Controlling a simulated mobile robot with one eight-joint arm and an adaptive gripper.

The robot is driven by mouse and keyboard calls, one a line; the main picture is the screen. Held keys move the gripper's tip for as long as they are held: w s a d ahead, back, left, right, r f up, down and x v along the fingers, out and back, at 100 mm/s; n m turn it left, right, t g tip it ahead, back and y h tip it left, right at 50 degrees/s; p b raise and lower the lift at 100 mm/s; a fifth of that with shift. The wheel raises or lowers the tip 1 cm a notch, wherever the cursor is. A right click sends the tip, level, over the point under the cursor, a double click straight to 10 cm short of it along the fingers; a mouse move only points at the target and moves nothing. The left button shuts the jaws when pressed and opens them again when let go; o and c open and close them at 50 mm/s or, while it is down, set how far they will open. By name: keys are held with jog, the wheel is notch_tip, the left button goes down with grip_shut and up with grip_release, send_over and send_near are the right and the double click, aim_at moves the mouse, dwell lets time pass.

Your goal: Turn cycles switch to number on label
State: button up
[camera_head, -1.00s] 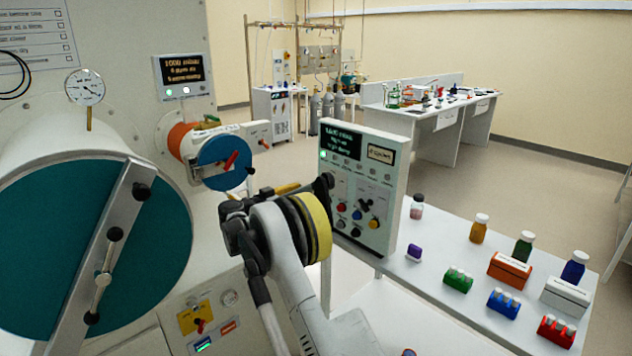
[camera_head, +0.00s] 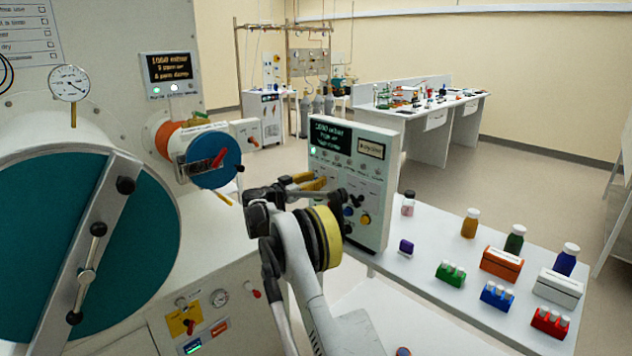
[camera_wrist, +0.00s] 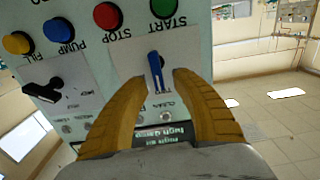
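A pale control panel (camera_head: 391,190) stands upright on the table with a dark screen and a small framed label (camera_head: 371,148); its number is too blurred to read. In the wrist view the panel is upside down. It has a black knob (camera_wrist: 42,92) at left and a blue lever switch (camera_wrist: 155,74) near the middle; I cannot read which one is marked cycles. My gripper (camera_wrist: 149,72) is open, its two yellow fingers on either side of the blue lever with gaps visible. In the head view my gripper (camera_head: 324,182) is in front of the panel and hides its lower left part.
Yellow (camera_wrist: 18,42), blue (camera_wrist: 58,30), red (camera_wrist: 107,15) and green (camera_wrist: 165,6) buttons are close by on the panel. Bottles and coloured racks stand on the white table (camera_head: 430,288) at right. A large teal-doored chamber (camera_head: 60,250) is at left.

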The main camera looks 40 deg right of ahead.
jog(key=shift+c, duration=0.5)
grip_shut()
jog(key=n, duration=0.1)
jog(key=n+p, duration=0.1)
jog(key=shift+w+n, duration=0.25)
jog(key=shift+n, duration=0.05)
jog(key=n, duration=0.3)
jog(key=shift+w+f, duration=0.1)
jog(key=shift+w, duration=0.15)
jog(key=shift+o, duration=0.5)
grip_release()
jog(key=shift+a, duration=0.15)
